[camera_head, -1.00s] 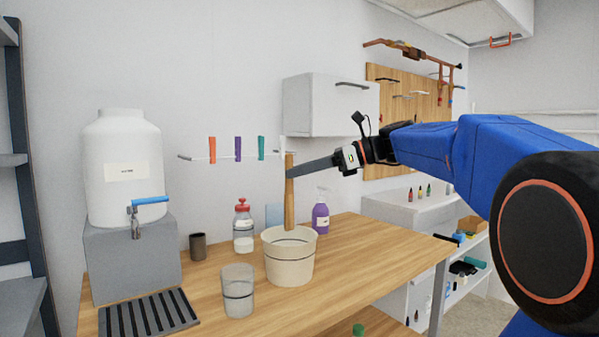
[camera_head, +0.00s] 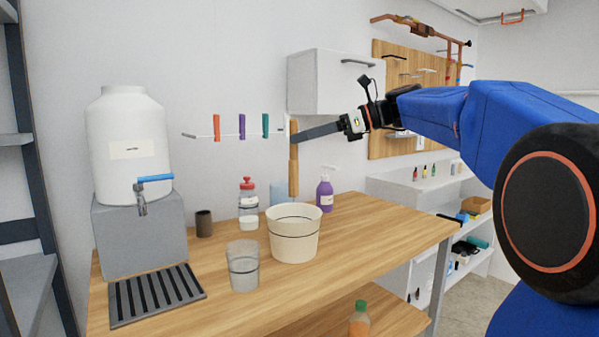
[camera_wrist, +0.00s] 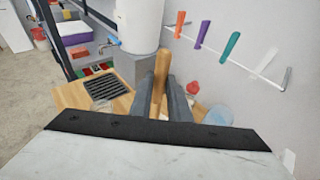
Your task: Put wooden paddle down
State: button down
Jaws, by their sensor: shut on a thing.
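My gripper (camera_head: 298,137) is shut on the wooden paddle (camera_head: 294,172), a narrow brown stick held upright. In the head view its lower end shows just above the far rim of a cream bucket (camera_head: 293,240) on the wooden table (camera_head: 372,226). I cannot tell its exact depth relative to the bucket. In the wrist view the paddle (camera_wrist: 161,70) stands between my two dark fingers (camera_wrist: 160,103); the fingers and gripper body hide its lower part.
A white water tank (camera_head: 128,140) and black drain grate (camera_head: 155,296) are at left. The table's right part is clear.

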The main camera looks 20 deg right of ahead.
jog(key=shift+d, duration=0.1)
jog(key=w+d+f+m+t+h, duration=0.2)
jog(key=d+f, duration=0.1)
jog(key=d, duration=0.8)
jog(key=w+d+f+m+t+h, duration=0.1)
jog(key=w+d+f+m+t, duration=0.15)
jog(key=d, duration=0.85)
notch_tip(320, 180, down, 10)
jog(key=shift+w+d+h, duration=0.15)
jog(key=shift+d+h, duration=0.15)
jog(key=shift+f, duration=0.15)
jog(key=c, duration=1.7)
grip_release()
jog(key=shift+o, duration=0.2)
